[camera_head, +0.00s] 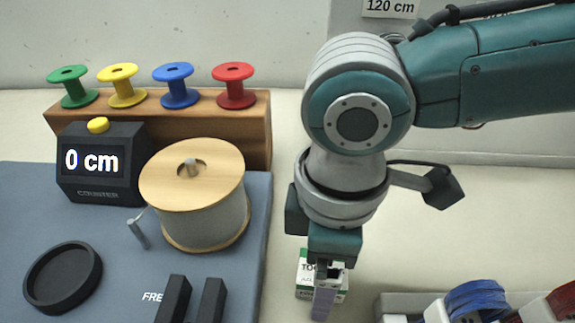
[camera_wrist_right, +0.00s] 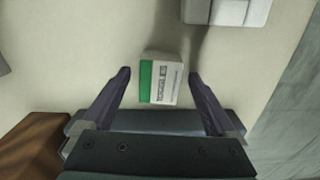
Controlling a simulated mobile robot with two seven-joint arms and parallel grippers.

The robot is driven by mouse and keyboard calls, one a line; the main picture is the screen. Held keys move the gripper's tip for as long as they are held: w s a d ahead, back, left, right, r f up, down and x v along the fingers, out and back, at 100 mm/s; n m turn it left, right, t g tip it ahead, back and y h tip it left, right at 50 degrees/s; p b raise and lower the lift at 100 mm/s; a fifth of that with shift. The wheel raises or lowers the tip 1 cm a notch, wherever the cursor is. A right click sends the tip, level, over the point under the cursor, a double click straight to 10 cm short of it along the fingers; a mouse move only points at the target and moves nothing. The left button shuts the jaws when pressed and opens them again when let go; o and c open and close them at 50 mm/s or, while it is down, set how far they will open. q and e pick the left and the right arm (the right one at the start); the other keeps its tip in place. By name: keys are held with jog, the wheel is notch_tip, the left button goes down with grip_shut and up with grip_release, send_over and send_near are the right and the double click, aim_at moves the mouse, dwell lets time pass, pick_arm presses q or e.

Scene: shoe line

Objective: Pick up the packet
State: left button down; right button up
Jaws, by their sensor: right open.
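The packet (camera_head: 304,272) is a small white and green box with printed letters, standing on the pale table below my right gripper, which partly hides it in the head view. In the right wrist view the packet (camera_wrist_right: 160,82) lies between the two fingers, with its green end to the left and a gap visible on each side. My right gripper (camera_wrist_right: 160,76) is open and empty, its dark fingers spread to either side of the packet. In the head view the right gripper (camera_head: 323,285) points down over it. My left gripper is not in view.
A blue-grey mat (camera_head: 258,225) on the left carries a large wooden spool (camera_head: 205,215), a counter (camera_head: 100,165) reading 0 cm, a black dish (camera_head: 63,278) and two black posts (camera_head: 192,302). A wooden rack (camera_head: 200,125) holds coloured spools. A tray (camera_head: 390,303) with wire coils stands front right.

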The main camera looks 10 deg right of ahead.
jog(key=shift+f, duration=0.1)
jog(key=shift+c, duration=0.2)
grip_shut()
dwell(0.5)
